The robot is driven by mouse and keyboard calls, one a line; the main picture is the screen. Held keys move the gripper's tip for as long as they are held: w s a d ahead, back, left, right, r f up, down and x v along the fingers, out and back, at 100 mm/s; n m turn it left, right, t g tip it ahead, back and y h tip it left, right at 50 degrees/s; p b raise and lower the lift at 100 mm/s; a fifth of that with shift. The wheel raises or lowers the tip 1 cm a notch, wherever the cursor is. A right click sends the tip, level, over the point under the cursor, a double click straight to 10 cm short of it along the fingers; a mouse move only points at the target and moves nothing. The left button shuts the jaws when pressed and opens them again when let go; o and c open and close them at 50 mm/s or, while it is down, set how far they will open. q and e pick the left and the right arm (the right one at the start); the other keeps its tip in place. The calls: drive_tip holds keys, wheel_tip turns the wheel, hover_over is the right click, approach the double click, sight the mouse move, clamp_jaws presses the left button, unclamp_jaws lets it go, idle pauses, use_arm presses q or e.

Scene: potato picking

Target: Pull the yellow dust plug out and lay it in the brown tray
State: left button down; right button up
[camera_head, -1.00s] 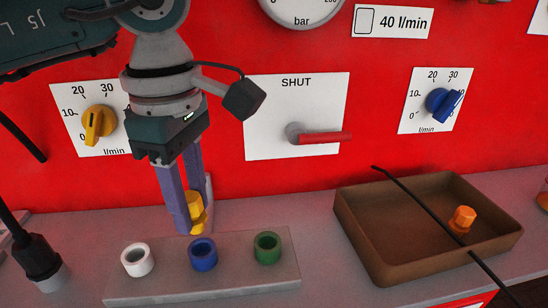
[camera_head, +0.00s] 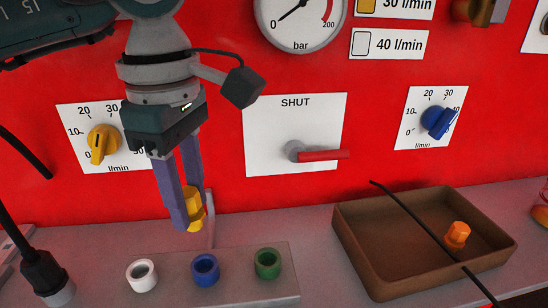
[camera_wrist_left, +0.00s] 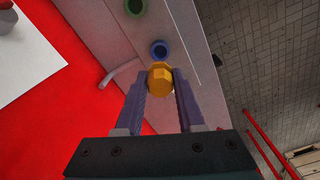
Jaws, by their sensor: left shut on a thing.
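My left gripper (camera_head: 190,212) is shut on the yellow dust plug (camera_head: 195,216), which sits between its fingertips above the back of the grey socket block (camera_head: 150,297). In the left wrist view the yellow plug (camera_wrist_left: 160,78) is held between both fingers (camera_wrist_left: 160,95), close to the blue socket (camera_wrist_left: 159,49). The brown tray (camera_head: 375,282) stands on the ledge to the right, apart from the gripper. An orange plug (camera_head: 457,234) lies in it. My right gripper is not in view.
White (camera_head: 142,275), blue (camera_head: 205,269) and green (camera_head: 267,263) sockets line the block. A red lever (camera_head: 322,155) sticks out from the red panel between gripper and tray. A thin black rod (camera_head: 415,220) crosses over the tray. The ledge between block and tray is clear.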

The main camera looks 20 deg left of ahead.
sight(187, 192)
use_arm(q)
drive_tip(key=shift+r+p, duration=0.85)
drive_tip(key=shift+r, duration=0.65)
drive_tip(key=shift+r+p, duration=0.9)
drive_tip(key=shift+r, duration=0.6)
